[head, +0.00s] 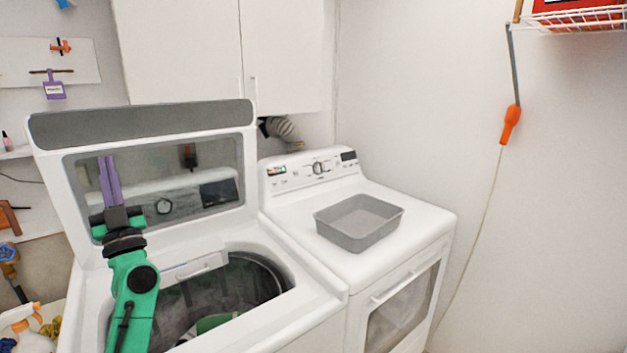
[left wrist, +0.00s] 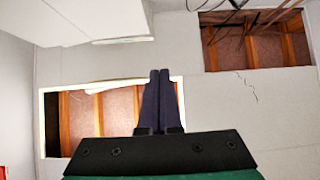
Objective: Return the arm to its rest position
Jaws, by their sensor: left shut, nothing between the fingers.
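My left arm is green and black and rises from the bottom left of the head view, in front of the open washer (head: 300,318). My left gripper (head: 108,160) points upward in front of the raised lid (head: 140,118). Its purple fingers are together and empty. In the left wrist view the fingers (left wrist: 159,75) are also closed side by side, with ceiling openings showing wooden beams behind them. My right gripper is not in either view.
A dryer (head: 410,207) stands right of the washer with a grey bin (head: 358,222) on top. The washer drum (head: 235,285) is open, with something green inside. White cabinets (head: 190,50) hang above. A spray bottle (head: 30,335) is at bottom left. A wire shelf (head: 575,20) is top right.

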